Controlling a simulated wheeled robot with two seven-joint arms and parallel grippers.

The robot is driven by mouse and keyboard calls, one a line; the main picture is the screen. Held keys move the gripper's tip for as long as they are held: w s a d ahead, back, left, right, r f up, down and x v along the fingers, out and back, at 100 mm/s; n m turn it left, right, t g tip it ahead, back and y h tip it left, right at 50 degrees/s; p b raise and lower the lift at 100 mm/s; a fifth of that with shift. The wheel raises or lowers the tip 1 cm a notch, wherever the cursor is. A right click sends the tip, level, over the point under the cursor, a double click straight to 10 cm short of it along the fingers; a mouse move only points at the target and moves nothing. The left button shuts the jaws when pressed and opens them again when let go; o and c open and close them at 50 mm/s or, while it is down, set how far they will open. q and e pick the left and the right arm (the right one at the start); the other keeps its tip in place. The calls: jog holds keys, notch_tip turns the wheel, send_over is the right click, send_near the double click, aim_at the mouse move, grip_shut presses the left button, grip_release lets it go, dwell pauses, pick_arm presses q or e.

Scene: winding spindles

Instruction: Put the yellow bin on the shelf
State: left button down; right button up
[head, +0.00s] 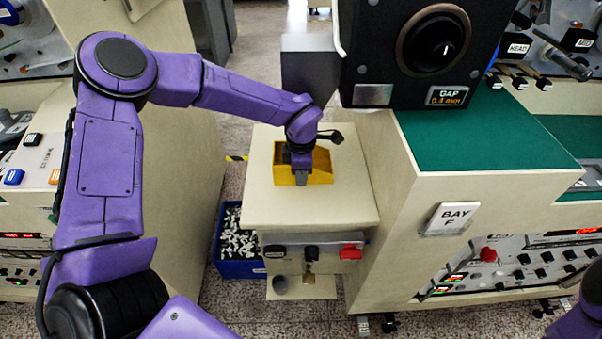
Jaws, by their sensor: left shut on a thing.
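The yellow bin (319,167) is on or just above the cream top of a low stand (350,205) in the middle of the head view; I cannot tell if it touches. It is open at the top. My left gripper (300,178) reaches down from above and is shut on the bin's near left wall. The arm and wrist hide part of the bin's back and left side. No shelf can be clearly made out. My right gripper is not in view; only a bit of purple arm shows at the bottom right corner.
A blue crate (240,268) of small whitish parts stands on the floor left of the stand. A large machine with a dial (433,42) and green top (480,130) rises at the right. Knobs and a red switch (350,252) are on the stand's front.

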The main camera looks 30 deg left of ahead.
pick_arm(q)
jog(key=shift+f, duration=0.15)
jog(key=c, duration=1.2)
grip_release()
jog(key=shift+c, duration=0.2)
notch_tip(320, 180, up, 12)
jog(key=shift+r, duration=0.2)
